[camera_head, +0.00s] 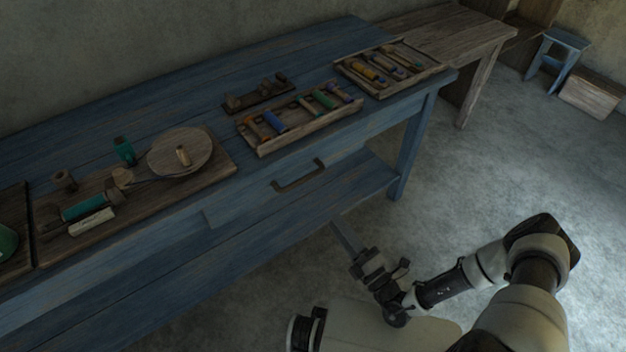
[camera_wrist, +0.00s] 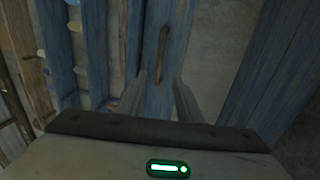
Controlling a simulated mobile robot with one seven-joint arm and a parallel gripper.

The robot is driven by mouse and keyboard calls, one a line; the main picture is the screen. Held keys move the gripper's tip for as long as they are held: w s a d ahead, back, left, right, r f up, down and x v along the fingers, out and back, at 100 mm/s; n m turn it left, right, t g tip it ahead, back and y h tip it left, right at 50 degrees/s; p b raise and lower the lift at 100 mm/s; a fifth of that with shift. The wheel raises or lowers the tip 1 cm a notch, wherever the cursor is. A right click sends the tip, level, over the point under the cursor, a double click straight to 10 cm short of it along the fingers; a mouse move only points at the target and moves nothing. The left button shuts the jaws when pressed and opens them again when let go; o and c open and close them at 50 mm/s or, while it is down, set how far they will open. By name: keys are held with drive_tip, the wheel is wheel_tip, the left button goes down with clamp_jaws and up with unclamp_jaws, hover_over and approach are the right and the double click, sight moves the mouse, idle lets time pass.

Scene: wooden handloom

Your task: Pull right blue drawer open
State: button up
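The right blue drawer (camera_head: 250,203) is set in the front of the blue table, and its front looks flush with the table. A dark bar handle (camera_head: 299,176) is fixed on it. In the wrist view the handle (camera_wrist: 162,52) stands upright in the picture on the blue drawer front (camera_wrist: 176,40). My gripper (camera_head: 338,228) is in front of and below the handle, apart from it. In the wrist view the fingers of my gripper (camera_wrist: 160,88) are spread, with nothing between them, and the handle lies beyond the tips, roughly in line with the gap.
The blue table (camera_head: 330,50) holds trays of coloured bobbins (camera_head: 310,125) and a wooden board with a winder (camera_head: 180,152). A lower shelf (camera_head: 350,185) and table leg (camera_head: 412,148) are near the drawer. The floor (camera_head: 480,170) to the right is clear.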

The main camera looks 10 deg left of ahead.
sight(303, 179)
drive_tip(key=b+x, duration=0.1)
drive_tip(key=x, duration=1.6)
drive_tip(key=shift+s+a+r, duration=0.1)
drive_tip(key=shift+a+r, duration=0.05)
drive_tip(key=shift+r, duration=0.05)
clamp_jaws()
